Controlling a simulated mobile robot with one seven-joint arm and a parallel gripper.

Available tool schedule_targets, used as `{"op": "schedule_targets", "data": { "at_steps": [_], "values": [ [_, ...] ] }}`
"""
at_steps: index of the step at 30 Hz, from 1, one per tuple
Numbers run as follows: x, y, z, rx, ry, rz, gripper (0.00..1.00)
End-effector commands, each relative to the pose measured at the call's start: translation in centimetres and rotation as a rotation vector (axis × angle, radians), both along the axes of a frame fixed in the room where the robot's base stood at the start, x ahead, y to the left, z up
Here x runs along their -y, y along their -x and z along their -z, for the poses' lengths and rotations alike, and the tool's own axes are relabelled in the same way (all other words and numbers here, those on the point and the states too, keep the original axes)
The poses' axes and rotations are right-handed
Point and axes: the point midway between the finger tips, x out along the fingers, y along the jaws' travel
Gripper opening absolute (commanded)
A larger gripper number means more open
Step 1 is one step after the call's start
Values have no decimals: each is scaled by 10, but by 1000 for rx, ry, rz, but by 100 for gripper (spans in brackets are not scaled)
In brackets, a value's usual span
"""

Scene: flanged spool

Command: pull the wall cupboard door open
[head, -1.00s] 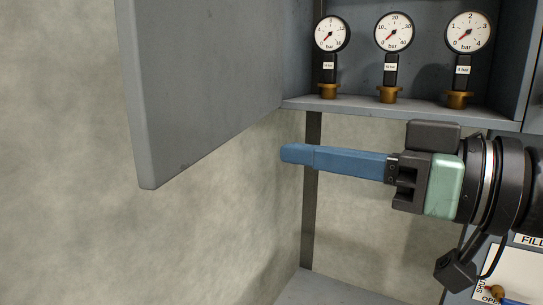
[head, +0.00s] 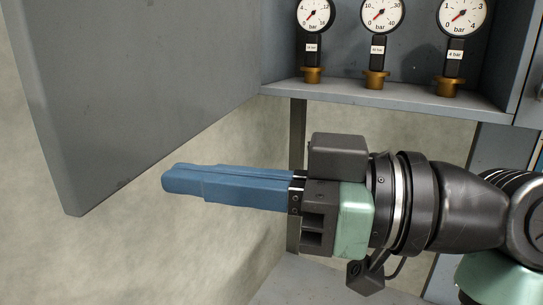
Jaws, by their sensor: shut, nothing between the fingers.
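The wall cupboard door (head: 140,90) is a flat grey panel at the left of the head view, swung out from the cupboard (head: 400,96), so the inside shows. No handle is visible on the part of the door in view. My gripper (head: 168,180) has blue fingers, shut together with nothing between them. It points left, below the cupboard shelf and in front of the wall, just right of the door's lower edge in the picture. I see no clear contact with the door.
Three pressure gauges on brass fittings, one of them the middle gauge (head: 382,14), stand on the cupboard's bottom shelf. A dark vertical post (head: 297,135) runs below the cupboard. Bare wall (head: 120,245) shows below the door, with a grey surface (head: 300,285) at the bottom.

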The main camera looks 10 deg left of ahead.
Motion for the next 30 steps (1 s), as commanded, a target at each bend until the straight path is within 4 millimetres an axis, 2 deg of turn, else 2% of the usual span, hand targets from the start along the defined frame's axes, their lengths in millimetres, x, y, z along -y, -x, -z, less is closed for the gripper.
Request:
{"op": "schedule_targets", "data": {
  "at_steps": [3,7,22,26,30],
  "values": [
    [-18,-1,-3,-1,0,-2,0],
    [-28,-2,-1,-2,0,0,0],
    [-37,-3,2,-1,3,10,0],
    [-61,-3,4,-3,11,57,0],
    [-96,-4,3,2,3,118,0]
  ]
}}
